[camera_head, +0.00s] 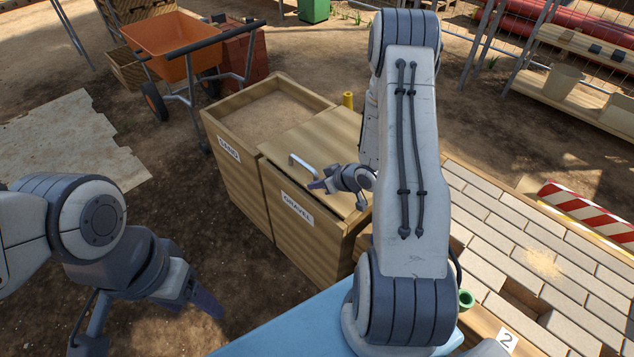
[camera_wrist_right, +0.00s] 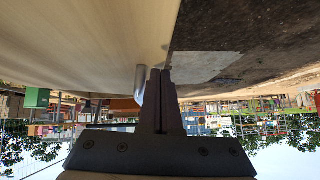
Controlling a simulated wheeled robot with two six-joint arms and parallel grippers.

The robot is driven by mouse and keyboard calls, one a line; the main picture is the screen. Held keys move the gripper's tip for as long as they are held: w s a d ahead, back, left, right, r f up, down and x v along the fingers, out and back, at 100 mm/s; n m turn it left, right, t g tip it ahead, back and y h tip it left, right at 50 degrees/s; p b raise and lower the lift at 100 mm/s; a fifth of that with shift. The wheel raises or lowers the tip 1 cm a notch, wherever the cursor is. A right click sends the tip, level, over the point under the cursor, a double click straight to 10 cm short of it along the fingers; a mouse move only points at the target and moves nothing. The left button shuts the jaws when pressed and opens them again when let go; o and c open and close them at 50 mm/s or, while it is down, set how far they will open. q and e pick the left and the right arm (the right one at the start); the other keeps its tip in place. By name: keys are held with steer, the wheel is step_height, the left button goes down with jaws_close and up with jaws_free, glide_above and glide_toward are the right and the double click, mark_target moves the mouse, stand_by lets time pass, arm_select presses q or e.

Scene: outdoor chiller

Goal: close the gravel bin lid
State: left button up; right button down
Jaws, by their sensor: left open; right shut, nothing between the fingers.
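The gravel bin (camera_head: 285,230) is a wooden box with a "GRAVEL" label on its front. My right gripper (camera_head: 318,186) is shut and empty at the lid's front edge, close to the handle. In the right wrist view the closed fingertips (camera_wrist_right: 160,75) are beside the handle (camera_wrist_right: 140,85), with the lid (camera_wrist_right: 90,35) filling the upper left. My left gripper (camera_head: 150,322) is open over bare ground.
The open sand bin (camera_head: 228,172) adjoins the gravel bin on the left. A paving table (camera_head: 545,250) and a striped barrier (camera_head: 590,212) stand at right. An orange wheelbarrow (camera_head: 170,45) is behind at left.

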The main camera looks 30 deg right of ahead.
mark_target(315, 206)
steer(key=f+b, duration=0.2)
steer(key=f, duration=0.1)
steer(key=f+b, duration=0.2)
steer(key=shift+a+f, duration=0.15)
steer(key=shift+a, duration=0.1)
steer(key=shift+s+f, duration=0.1)
steer(key=shift+f, duration=0.25)
steer(key=shift+s, duration=0.15)
steer(key=shift+a, duration=0.15)
steer(key=r+p, duration=0.4)
steer(key=shift+w+r, duration=0.2)
steer(key=shift+r, duration=0.2)
steer(key=v, duration=0.5)
steer(key=p+v, duration=0.1)
steer(key=v, duration=0.4)
steer(key=shift+s+a+r, duration=0.1)
steer(key=shift+a+r, duration=0.05)
steer(key=shift+a, duration=0.05)
